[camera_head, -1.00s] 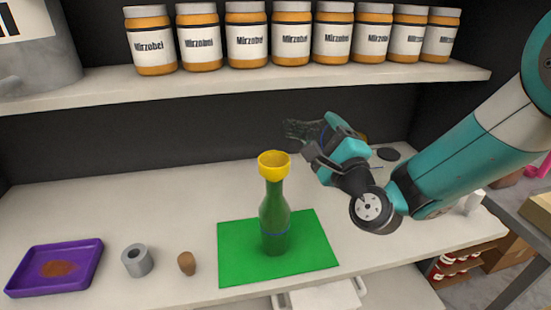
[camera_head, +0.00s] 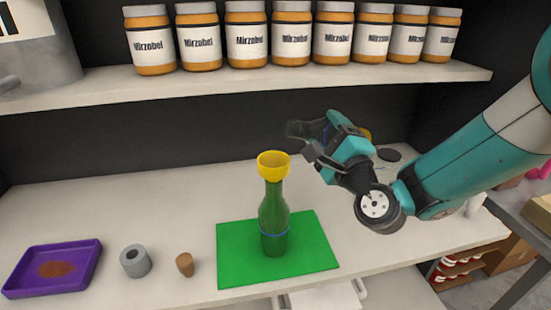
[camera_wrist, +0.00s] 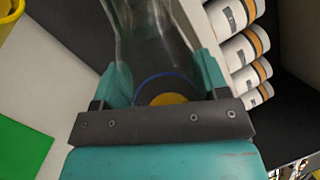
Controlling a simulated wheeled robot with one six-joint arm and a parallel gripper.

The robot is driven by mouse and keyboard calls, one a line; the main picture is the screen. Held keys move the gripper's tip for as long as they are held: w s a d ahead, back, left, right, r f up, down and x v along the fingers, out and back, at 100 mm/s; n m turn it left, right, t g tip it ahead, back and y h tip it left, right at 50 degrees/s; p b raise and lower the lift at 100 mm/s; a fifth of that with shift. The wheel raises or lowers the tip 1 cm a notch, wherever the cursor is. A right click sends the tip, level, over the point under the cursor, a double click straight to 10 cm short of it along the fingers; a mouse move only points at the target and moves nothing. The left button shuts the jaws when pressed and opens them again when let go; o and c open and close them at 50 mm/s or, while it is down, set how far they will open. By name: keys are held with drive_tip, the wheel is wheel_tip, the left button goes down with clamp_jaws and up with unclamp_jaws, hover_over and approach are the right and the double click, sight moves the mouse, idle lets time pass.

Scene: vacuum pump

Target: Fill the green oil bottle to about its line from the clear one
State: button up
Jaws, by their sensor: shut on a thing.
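The green oil bottle (camera_head: 273,222) stands upright on a green mat (camera_head: 235,268), with a blue line low on its body. A yellow funnel (camera_head: 273,166) sits in its mouth; its edge also shows at the top left of the wrist view (camera_wrist: 8,15). My gripper (camera_head: 325,142) is shut on the clear bottle (camera_head: 303,129), right of and above the funnel. The clear bottle is tilted nearly level, its neck pointing left. The wrist view shows the clear bottle (camera_wrist: 150,45) between the fingers, with a blue ring and some yellow at its base. I cannot see any stream of oil.
A purple tray (camera_head: 88,270) with a brown stain, a grey ring (camera_head: 135,261) and a cork (camera_head: 185,264) lie on the left of the counter. Several jars (camera_head: 246,38) stand on the shelf above. A dark disc (camera_head: 388,154) lies at the back right.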

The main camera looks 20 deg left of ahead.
drive_tip(key=shift+s+a+r, duration=0.1)
drive_tip(key=shift+a+r, duration=0.05)
drive_tip(key=shift+a, duration=0.1)
drive_tip(key=shift+d+n, duration=0.1)
drive_tip(key=shift+n, duration=0.2)
drive_tip(key=shift+r+n+y+b, duration=0.3)
drive_tip(key=shift+r+n+b, duration=0.05)
drive_tip(key=shift+n, duration=0.15)
idle(0.6)
